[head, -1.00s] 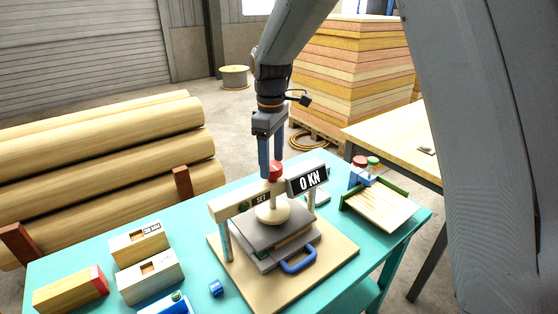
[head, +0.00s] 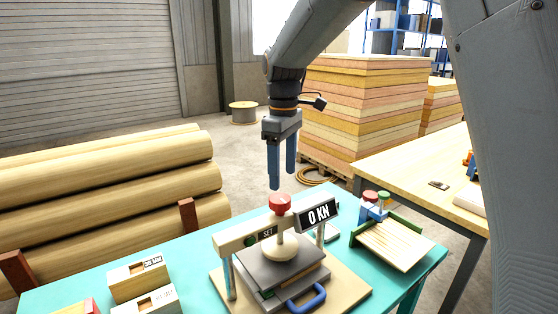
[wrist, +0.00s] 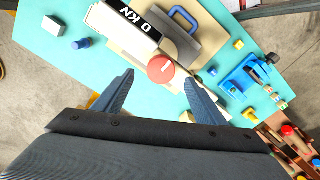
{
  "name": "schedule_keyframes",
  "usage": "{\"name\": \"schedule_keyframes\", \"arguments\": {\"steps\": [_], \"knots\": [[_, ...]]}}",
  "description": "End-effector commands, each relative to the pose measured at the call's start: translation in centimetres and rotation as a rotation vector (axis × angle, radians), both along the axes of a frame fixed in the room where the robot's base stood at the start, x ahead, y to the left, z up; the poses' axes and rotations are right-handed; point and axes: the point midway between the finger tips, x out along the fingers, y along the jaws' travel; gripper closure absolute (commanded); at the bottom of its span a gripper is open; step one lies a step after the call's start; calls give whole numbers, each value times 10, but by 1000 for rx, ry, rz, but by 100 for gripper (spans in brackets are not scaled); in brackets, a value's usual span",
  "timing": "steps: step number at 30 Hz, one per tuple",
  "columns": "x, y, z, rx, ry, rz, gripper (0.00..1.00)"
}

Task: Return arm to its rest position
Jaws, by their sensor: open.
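My gripper (head: 282,186) is open and empty in the head view. Its blue fingers hang just above the red knob (head: 279,202) on top of the press, clear of it. In the wrist view the two fingers (wrist: 158,95) are spread apart, with the red knob (wrist: 161,69) beyond and between them. The press (head: 234,238) stands on a tan board, its display (head: 318,213) reading 0 KN. Grey plates with a blue handle (head: 306,299) lie under its round pad.
The teal table (head: 200,262) carries wooden blocks (head: 137,279) at left and a green-edged tray (head: 400,241) at right. Logs (head: 110,190) lie at left. A board stack (head: 360,105) and a wooden table (head: 425,165) stand behind at right. The air around my gripper is open.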

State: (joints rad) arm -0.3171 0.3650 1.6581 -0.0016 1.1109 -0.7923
Motion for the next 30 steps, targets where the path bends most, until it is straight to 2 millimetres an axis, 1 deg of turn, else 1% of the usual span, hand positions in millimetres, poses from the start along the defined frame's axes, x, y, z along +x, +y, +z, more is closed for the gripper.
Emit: {"name": "schedule_keyframes", "arguments": {"steps": [1,2,5,6,8,9,11,12,15,18,21,24,30], "knots": [[-6,-12,-10,1,-1,-47,35],[-10,-20,-17,2,-4,-84,35],[-32,-55,-48,9,-18,-249,35],[-43,-70,-62,14,-27,-328,35],[-63,-92,-83,21,-39,-449,35],[-77,-106,-97,26,-47,-529,35],[-100,-125,-116,34,-58,-646,35],[-115,-136,-129,40,-66,-721,35],[-152,-158,-154,54,-82,-885,35],[-180,-172,-172,64,-95,-1006,35],[-198,-179,-182,71,-101,-1078,35],[-205,-182,-186,75,-105,-1108,35],[-205,-182,-186,75,-105,-1108,35]]}}
